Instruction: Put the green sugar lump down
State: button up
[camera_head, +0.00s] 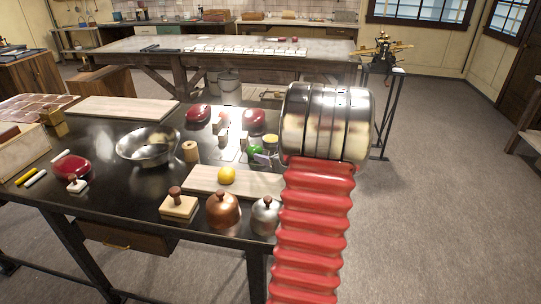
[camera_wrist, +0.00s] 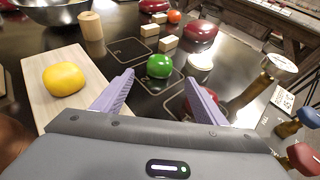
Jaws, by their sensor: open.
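The green sugar lump (camera_wrist: 159,66) is a round green lump on the black table top, near thin outlined squares. In the wrist view it lies just beyond and between the fingertips of my gripper (camera_wrist: 158,88), not touching either finger. My gripper is open and empty, with two purple fingers spread apart.
A yellow lump (camera_wrist: 64,79) lies on a pale board (camera_wrist: 88,70) to the left. Several wooden blocks (camera_wrist: 150,30) and a red lump (camera_wrist: 201,32) stand behind. A metal bowl (camera_head: 148,146) and domed lids (camera_head: 223,210) stand on the table.

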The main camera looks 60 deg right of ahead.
jog(key=shift+w+a, duration=0.1)
dwell(0.3)
jog(key=w+a+r+n+y, duration=0.1)
jog(key=w+a+n, duration=0.1)
jog(key=a, duration=0.1)
jog(key=w+a+r+n+y, duration=0.1)
jog(key=w+a, duration=0.1)
jog(key=a, duration=0.2)
jog(key=w+a+r+n+y, duration=0.1)
jog(key=a+n, duration=0.1)
jog(key=a, duration=0.1)
jog(key=shift+w+a+r+n, duration=0.25)
jog(key=shift+w+r+n, duration=0.05)
jog(key=shift+w, duration=0.1)
jog(key=s+a+r+n+g+y, duration=0.1)
jog(key=a+r+n+g+y, duration=0.15)
jog(key=a+n, duration=1.05)
jog(key=a+r+n+g+y, duration=0.2)
jog(key=a+r+n+y, duration=0.15)
jog(key=a, duration=1.65)
jog(key=s+a+n+g+h, duration=0.1)
jog(key=s+a+n+h, duration=0.1)
jog(key=s+a+n, duration=0.3)
jog(key=s+a+n+g+h, duration=0.1)
jog(key=s+a+n+h, duration=0.1)
jog(key=s+a+n, duration=0.4)
jog(key=s+n, duration=0.5)
jog(key=n, duration=0.2)
jog(key=shift+s+a+f, duration=0.25)
jog(key=shift+a+f, duration=0.05)
